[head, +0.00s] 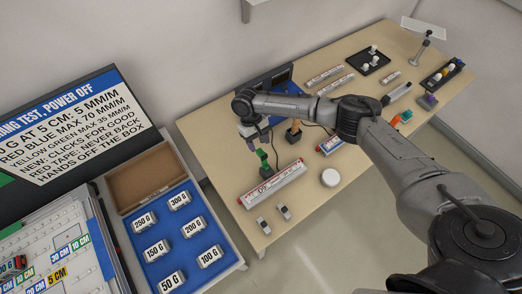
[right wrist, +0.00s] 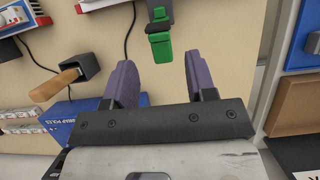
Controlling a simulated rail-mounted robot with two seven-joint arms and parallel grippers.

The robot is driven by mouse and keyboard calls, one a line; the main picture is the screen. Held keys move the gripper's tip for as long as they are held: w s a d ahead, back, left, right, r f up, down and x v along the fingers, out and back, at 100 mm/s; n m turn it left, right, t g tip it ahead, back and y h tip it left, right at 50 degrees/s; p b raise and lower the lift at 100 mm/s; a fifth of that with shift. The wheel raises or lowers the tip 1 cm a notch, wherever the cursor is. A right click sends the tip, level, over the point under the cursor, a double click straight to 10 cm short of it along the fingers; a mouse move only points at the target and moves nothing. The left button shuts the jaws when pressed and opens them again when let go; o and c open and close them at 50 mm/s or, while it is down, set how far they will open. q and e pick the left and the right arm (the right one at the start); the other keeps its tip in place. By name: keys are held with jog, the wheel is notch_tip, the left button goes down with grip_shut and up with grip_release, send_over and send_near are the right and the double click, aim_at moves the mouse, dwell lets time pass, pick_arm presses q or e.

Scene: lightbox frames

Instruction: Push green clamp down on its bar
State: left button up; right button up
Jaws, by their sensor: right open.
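The green clamp (head: 263,158) stands upright near the far end of a long red and white box on the tan table. In the right wrist view the green clamp (right wrist: 160,46) sits on a dark bar (right wrist: 159,9), beyond and roughly between my fingertips. My right gripper (head: 256,142) is beside the clamp in the head view, with its arm coming in from the right. In the right wrist view its two purple fingers (right wrist: 158,62) are apart, with nothing between them. I cannot tell whether a finger touches the clamp. My left gripper is not in view.
A wooden handle (right wrist: 55,84) in a black block and a blue box (right wrist: 70,118) lie near the fingers. A round white piece (head: 330,177) and small blocks (head: 284,212) are on the table. A blue tray (head: 175,262) of labelled weights stands at the left.

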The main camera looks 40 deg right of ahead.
aim_at(261, 152)
jog(key=shift+x, duration=2.45)
jog(key=shift+c, duration=0.3)
grip_shut()
